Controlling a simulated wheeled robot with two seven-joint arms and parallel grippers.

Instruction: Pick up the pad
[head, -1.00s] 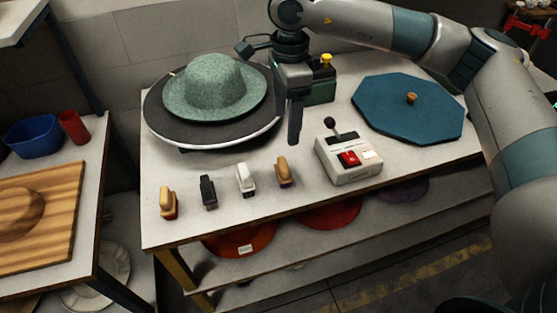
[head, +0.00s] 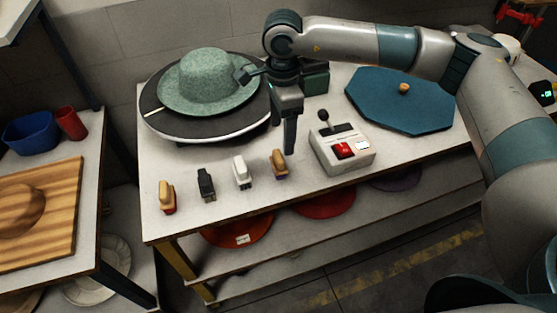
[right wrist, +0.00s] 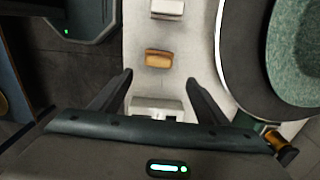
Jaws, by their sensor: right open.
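Several small handled pads stand in a row along the table's front edge. From left they are a tan-topped one with a red base (head: 167,197), a black one (head: 206,185), a white one (head: 242,172) and a tan-brown one (head: 279,163). I cannot tell which is meant. My right gripper (head: 290,148) points down just above and behind the tan-brown pad. In the right wrist view the open, empty fingers (right wrist: 159,78) have the tan-brown pad (right wrist: 158,58) just beyond their tips, with the white pad (right wrist: 167,10) farther out. My left gripper is out of view.
A control box (head: 343,150) with a red button and lever stands right of the tan-brown pad. A green hat (head: 208,80) lies on a dark round plate (head: 165,122) behind the pads. A blue octagonal board (head: 400,105) is at right. Free tabletop lies around the pads.

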